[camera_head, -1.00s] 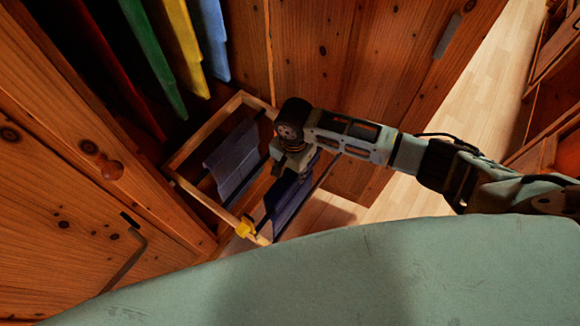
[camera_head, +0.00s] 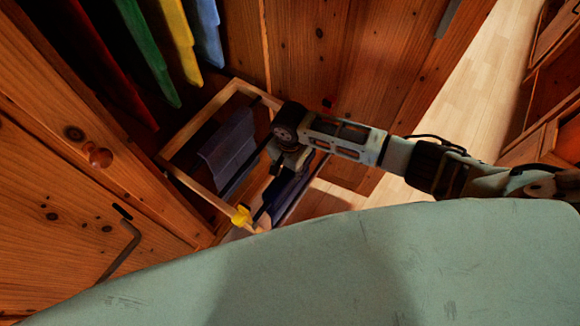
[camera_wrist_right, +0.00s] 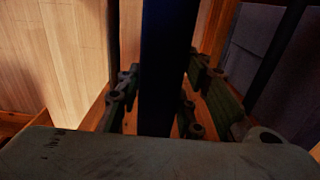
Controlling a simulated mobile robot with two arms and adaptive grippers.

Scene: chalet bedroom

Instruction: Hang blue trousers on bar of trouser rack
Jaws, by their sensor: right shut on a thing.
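The trouser rack is a pulled-out wooden frame (camera_head: 190,182) with dark bars, low in front of the wardrobe. The blue trousers (camera_head: 288,192) hang at its right side, partly hidden by my gripper. My right gripper (camera_head: 286,165) is over the rack and shut on them. In the right wrist view the trousers show as a dark blue upright strip (camera_wrist_right: 168,50) between the fingers (camera_wrist_right: 160,95). I cannot tell whether the trousers rest on a bar. My left gripper is out of view.
Grey-blue trousers (camera_head: 228,145) hang on the rack's left bar. A yellow piece (camera_head: 240,215) sits on the front rail. Red, green (camera_head: 150,55), yellow and blue garments hang above. A wardrobe door (camera_head: 55,235) stands at left. Wooden floor (camera_head: 450,110) is clear at right.

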